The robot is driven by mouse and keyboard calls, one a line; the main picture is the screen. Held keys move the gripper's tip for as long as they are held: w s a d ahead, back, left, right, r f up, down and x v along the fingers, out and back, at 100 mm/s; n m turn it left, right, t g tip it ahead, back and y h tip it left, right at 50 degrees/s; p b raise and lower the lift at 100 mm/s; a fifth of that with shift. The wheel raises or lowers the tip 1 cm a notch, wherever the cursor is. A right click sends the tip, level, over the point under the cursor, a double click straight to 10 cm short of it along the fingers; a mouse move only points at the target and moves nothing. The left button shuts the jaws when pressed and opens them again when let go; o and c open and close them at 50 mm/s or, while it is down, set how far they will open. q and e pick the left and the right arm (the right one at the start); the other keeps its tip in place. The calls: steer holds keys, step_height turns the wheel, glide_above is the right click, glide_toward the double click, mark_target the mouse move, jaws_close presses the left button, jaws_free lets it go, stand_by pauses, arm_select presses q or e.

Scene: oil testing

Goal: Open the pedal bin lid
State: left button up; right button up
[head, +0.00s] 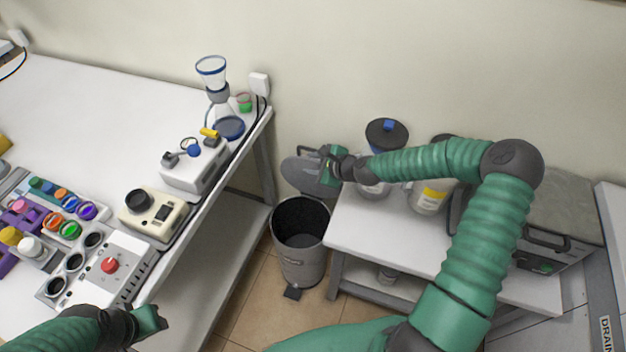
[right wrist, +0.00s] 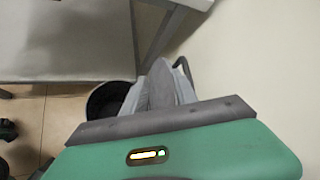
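The grey pedal bin (head: 301,262) stands on the floor between the long bench and the small white table. Its lid (head: 296,174) is raised and tilted up at the back, so the dark inside shows. The pedal (head: 292,293) is at its front foot. My right gripper (head: 318,158) is at the raised lid, partly covering it; I cannot tell whether it touches. In the right wrist view the dark bin opening (right wrist: 104,98) lies beside the grey fingers (right wrist: 170,84), whose gap is unclear. My left gripper (head: 150,318) is over the bench's near edge, away from the bin.
The long bench (head: 115,80) holds a flask with a funnel (head: 225,105), instruments and colored caps. The small table (head: 375,228) right of the bin carries bottles (head: 430,196) and a grey machine (head: 545,225) beneath my right arm. Tiled floor shows in front of the bin.

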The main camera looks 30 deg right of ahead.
steer(key=s+a, duration=0.3)
steer(key=s, duration=0.3)
steer(key=shift+s+a+r, duration=0.25)
steer(key=shift+s+r, duration=0.05)
steer(key=shift+s, duration=0.05)
steer(key=s+a+f+n+g+p, duration=0.25)
steer(key=s+a+n+g, duration=0.4)
steer(key=s+n, duration=0.45)
steer(key=s+a+r+n+h+p, duration=0.1)
steer(key=s+r+n, duration=0.3)
steer(key=r+n, duration=0.2)
steer(key=s+a+r+n+g+h+p, duration=0.1)
steer(key=s+a+r+n, duration=0.1)
steer(key=s+r+n, duration=0.2)
steer(key=shift+r+n, duration=1.15)
steer(key=shift+n, duration=0.95)
